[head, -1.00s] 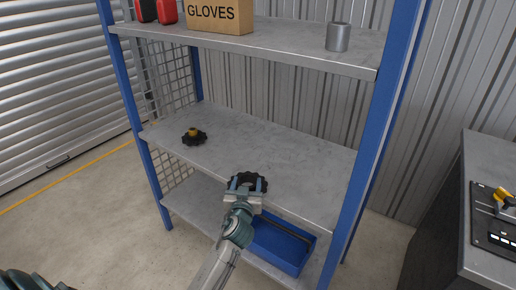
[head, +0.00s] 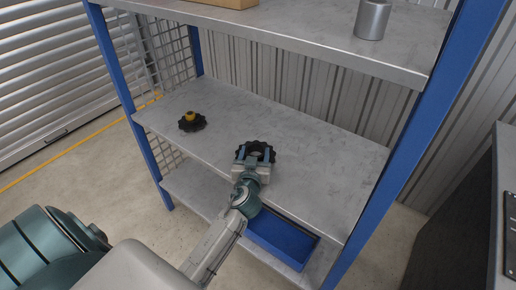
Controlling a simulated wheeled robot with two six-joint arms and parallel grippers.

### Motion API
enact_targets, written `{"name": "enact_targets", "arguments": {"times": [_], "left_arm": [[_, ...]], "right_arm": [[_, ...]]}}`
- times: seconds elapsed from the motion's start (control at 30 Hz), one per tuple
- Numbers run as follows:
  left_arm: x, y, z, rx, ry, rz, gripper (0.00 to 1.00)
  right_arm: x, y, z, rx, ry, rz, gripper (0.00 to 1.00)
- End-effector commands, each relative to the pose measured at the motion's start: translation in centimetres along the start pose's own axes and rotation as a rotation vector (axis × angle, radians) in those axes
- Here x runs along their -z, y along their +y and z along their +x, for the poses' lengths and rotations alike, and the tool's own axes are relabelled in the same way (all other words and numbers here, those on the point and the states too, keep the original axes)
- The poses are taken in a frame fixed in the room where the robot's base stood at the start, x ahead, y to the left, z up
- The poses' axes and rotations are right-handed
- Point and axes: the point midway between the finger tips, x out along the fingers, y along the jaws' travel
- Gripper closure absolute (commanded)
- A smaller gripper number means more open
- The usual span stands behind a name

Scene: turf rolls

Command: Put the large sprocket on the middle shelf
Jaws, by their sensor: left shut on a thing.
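The large sprocket (head: 262,146) is a dark toothed ring. My left gripper (head: 255,157) is shut on it, with a fingertip at each side of the ring. It is over the front part of the middle shelf (head: 310,170), behind the shelf's front edge. I cannot tell whether the sprocket touches the shelf. A dark toothed piece with a yellow hub (head: 191,121) lies on the same shelf to the left. My right gripper is not in view.
The top shelf (head: 300,35) above holds a grey cylinder (head: 372,18) and a cardboard box (head: 235,3). A blue bin (head: 285,243) stands on the bottom shelf. Blue posts (head: 425,150) bound the rack. The middle shelf's right and back are clear.

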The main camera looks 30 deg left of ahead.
Motion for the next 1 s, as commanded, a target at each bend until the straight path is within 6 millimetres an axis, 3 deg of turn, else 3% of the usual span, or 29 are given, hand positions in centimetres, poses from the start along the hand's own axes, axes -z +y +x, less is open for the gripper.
{"name": "enact_targets", "arguments": {"times": [0.27,0.3,0.4,0.77,0.9,1.0], "left_arm": [[-0.3,0.0,0.0,0.000,-0.001,-0.001,0.85],[-0.4,0.0,0.0,0.000,-0.004,0.000,0.38],[-0.3,0.0,0.0,0.000,-0.003,0.000,0.20],[-0.1,0.0,0.0,0.000,-0.002,0.000,0.20],[-0.4,0.0,-2.0,-0.001,-0.004,-0.003,0.20],[-0.4,0.0,-4.2,0.000,-0.005,-0.003,0.20]], "right_arm": [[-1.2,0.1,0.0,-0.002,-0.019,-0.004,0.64],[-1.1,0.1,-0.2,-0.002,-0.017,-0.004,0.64],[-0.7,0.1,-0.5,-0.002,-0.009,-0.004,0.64],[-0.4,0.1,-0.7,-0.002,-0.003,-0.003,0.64],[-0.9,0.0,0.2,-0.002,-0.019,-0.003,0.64],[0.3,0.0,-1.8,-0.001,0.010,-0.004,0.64]]}}
